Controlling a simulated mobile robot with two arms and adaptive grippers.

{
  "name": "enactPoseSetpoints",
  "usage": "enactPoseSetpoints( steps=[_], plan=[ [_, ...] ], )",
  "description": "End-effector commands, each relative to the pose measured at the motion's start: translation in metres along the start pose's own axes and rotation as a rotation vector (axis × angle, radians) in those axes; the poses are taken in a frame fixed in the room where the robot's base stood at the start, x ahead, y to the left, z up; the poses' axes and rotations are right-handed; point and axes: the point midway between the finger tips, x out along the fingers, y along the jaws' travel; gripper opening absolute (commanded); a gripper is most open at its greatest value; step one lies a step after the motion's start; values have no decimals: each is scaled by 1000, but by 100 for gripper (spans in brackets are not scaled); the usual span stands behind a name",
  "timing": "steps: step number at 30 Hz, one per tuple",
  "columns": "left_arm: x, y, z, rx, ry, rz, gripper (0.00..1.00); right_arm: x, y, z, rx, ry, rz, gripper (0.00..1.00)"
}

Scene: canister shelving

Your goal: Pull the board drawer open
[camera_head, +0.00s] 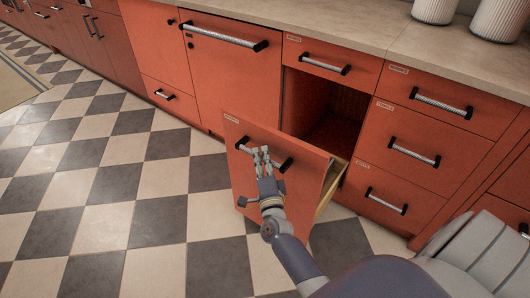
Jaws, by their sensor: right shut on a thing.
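The board drawer (243,199) has a red-orange front and is pulled well out of the cabinet, with its pale wooden side (333,184) showing on the right. My left gripper does not show.
Above the drawer is an open dark cabinet cavity (327,112). Shut drawers (419,150) stand to the right and a panel with a long handle (227,75) to the left. Ribbed white canisters (496,18) stand on the counter (365,27). The checkered floor (125,205) on the left is clear.

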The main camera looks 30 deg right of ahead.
Motion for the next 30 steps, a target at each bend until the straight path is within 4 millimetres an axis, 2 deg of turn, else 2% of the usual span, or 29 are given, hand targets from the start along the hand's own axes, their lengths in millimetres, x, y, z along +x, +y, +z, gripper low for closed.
enactPoseSetpoints(
  steps=[18,19,20,30],
  plan=[
    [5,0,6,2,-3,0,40,-6,0,6,0,0,3,0],
    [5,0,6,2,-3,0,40,-6,0,6,0,0,3,16],
    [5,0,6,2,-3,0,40,-6,0,6,0,0,3,23],
    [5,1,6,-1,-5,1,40,-6,-1,6,0,1,0,23]
  ],
)
